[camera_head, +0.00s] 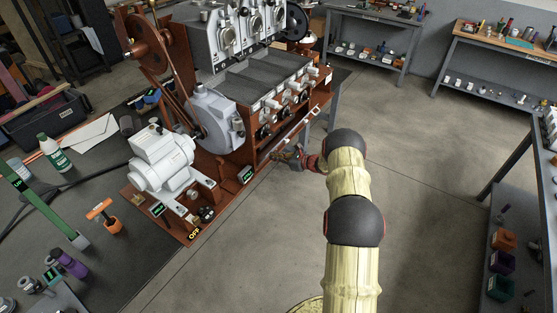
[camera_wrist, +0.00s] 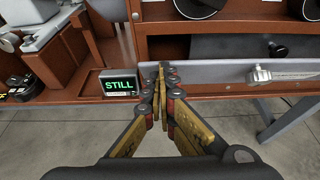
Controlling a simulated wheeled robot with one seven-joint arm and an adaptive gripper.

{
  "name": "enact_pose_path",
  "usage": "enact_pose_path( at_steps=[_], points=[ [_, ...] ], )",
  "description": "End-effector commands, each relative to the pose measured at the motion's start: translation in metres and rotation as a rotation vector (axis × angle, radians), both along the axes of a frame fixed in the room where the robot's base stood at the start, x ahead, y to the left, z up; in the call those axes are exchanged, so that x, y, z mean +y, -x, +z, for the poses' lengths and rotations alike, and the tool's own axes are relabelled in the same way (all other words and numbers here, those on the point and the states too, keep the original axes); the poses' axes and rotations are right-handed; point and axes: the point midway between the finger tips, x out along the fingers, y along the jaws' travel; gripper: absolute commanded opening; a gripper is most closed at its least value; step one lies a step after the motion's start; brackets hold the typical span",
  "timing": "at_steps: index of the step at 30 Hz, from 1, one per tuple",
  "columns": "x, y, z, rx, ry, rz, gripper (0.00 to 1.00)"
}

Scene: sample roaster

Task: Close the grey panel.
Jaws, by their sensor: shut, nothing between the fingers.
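The grey panel (camera_wrist: 220,77) is a long, narrow strip along the front of the red-brown roaster frame, with a pale metal handle (camera_wrist: 285,74) on its face. An open recess with a grey surface inside shows above and behind it, so the panel seems to stand open. In the head view the panel (camera_head: 296,132) runs slanting along the machine's lower front. My gripper (camera_wrist: 162,72) is shut and empty. Its fingertips are at the panel's left end; I cannot tell whether they touch it. The gripper (camera_head: 277,155) also shows small in the head view, beside the frame.
A black knob (camera_wrist: 278,50) sits inside the recess. A white motor (camera_head: 160,158) is on the machine's base. Open floor (camera_head: 430,150) lies to the right, with a workbench (camera_head: 500,45) beyond.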

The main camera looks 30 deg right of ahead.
Motion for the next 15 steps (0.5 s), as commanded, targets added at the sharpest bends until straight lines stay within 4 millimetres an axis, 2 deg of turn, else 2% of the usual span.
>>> enact_pose_path(
  at_steps=[1,3,12,15],
  points=[
    [0.004,-0.005,0.009,0.038,0.018,0.005,0.00],
    [0.006,-0.011,0.013,0.095,0.041,0.004,0.00],
    [0.014,-0.031,0.021,0.296,0.123,0.001,0.00],
    [0.016,-0.035,0.021,0.301,0.121,0.000,0.00]
  ],
)
